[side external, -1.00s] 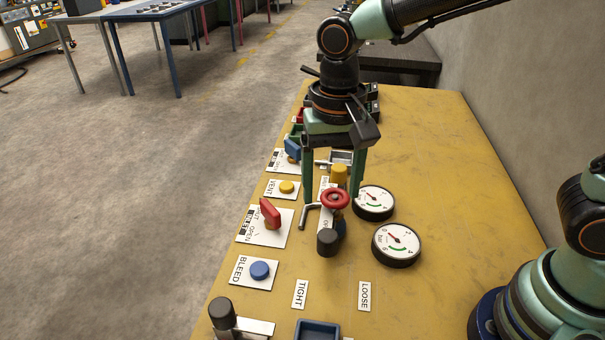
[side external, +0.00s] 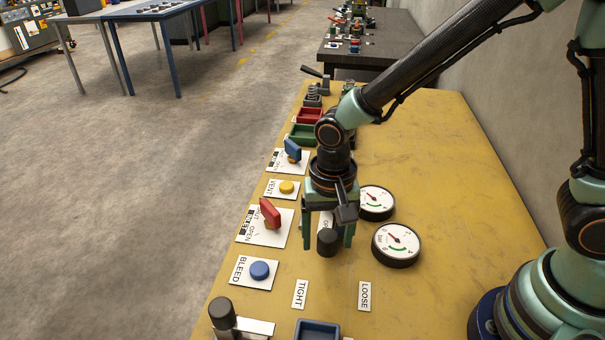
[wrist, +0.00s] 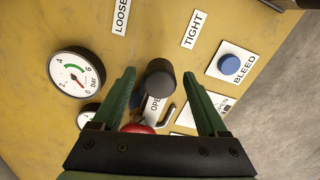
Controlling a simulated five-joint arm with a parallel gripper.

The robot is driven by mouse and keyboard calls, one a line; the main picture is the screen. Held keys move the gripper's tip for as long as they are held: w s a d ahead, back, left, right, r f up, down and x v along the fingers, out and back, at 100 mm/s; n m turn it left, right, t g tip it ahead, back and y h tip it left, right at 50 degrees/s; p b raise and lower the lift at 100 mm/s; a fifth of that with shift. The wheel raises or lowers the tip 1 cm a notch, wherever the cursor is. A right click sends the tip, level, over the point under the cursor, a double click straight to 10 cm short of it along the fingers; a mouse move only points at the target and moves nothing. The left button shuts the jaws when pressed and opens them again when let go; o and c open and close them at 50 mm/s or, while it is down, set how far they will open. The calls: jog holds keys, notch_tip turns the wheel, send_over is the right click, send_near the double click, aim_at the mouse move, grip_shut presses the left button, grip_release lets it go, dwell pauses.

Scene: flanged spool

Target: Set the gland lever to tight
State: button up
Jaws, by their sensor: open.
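The gland lever shows as a black cylindrical knob (side external: 327,243) on the yellow bench, also in the wrist view (wrist: 159,80). Its arm is mostly hidden. The knob stands between the lines of the TIGHT label (side external: 300,294) and the LOOSE label (side external: 364,296), some way from both. The labels also show in the wrist view, TIGHT (wrist: 194,30) and LOOSE (wrist: 121,17). My gripper (side external: 328,239) is open above the bench, its green fingers either side of the knob. In the wrist view, the knob sits between the fingertips (wrist: 157,76) with gaps on both sides.
Two pressure gauges (side external: 397,244) stand to the right. A blue BLEED button (side external: 259,270) and a red OPEN/SHUT handle (side external: 270,213) are to the left. A red handwheel (wrist: 138,129) lies partly under my gripper. A dark blue tray (side external: 318,329) is at the front.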

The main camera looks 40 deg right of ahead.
jog(key=shift+f, duration=0.15)
jog(key=shift+c, duration=0.3)
grip_shut()
dwell(1.1)
